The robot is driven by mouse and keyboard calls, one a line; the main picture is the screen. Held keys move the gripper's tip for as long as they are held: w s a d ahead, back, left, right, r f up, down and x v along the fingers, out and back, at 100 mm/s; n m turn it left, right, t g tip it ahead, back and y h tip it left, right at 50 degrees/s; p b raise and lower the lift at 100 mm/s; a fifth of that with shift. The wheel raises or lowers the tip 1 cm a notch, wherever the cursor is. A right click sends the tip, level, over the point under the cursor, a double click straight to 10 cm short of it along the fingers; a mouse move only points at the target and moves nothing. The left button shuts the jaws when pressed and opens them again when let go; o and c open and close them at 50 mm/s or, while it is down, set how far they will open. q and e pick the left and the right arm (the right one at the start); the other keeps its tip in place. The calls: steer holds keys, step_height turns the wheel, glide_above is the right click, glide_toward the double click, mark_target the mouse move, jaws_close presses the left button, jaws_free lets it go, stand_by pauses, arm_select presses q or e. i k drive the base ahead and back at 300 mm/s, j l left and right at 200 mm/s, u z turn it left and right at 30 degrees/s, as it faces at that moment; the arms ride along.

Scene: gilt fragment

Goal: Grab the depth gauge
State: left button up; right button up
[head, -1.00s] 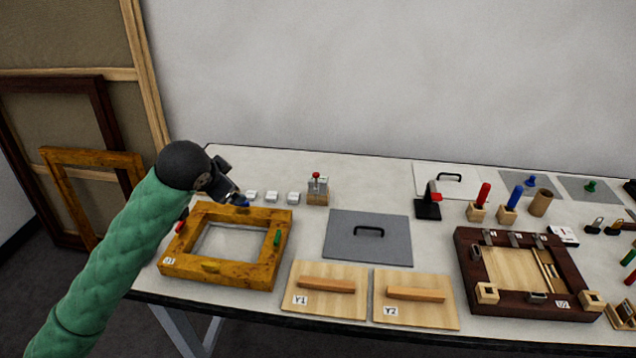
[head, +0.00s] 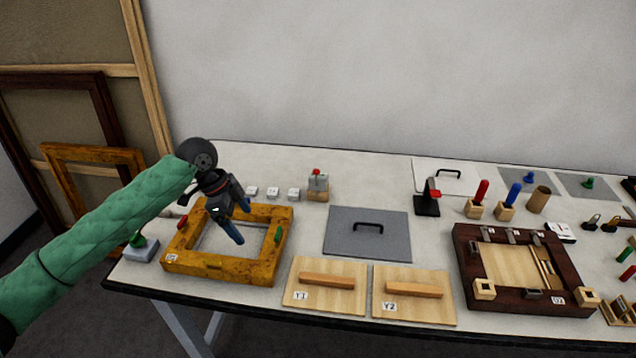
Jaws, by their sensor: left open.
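I cannot tell for certain which thing is the depth gauge. A small grey device with a red top (head: 317,184) stands on a wooden block behind the gilt frame. A black stand with a red part (head: 428,202) is further right. My left gripper (head: 239,220) is open and empty, with blue fingertips, over the opening and back rail of the gilt frame (head: 221,266). It is to the left of both devices and apart from them. My right gripper is not in view.
Small white blocks (head: 273,193) stand behind the frame. A grey plate with a black handle (head: 345,245) and wooden boards Y1 (head: 299,282) and Y2 (head: 415,311) lie right of it. A dark frame (head: 468,262) is further right. A green-knobbed grey block (head: 141,252) sits at left.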

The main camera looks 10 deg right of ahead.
mark_target(322, 184)
steer(key=i+l, duration=0.45)
steer(key=l, duration=0.25)
steer(key=i+l, duration=0.25)
steer(key=l, duration=0.15)
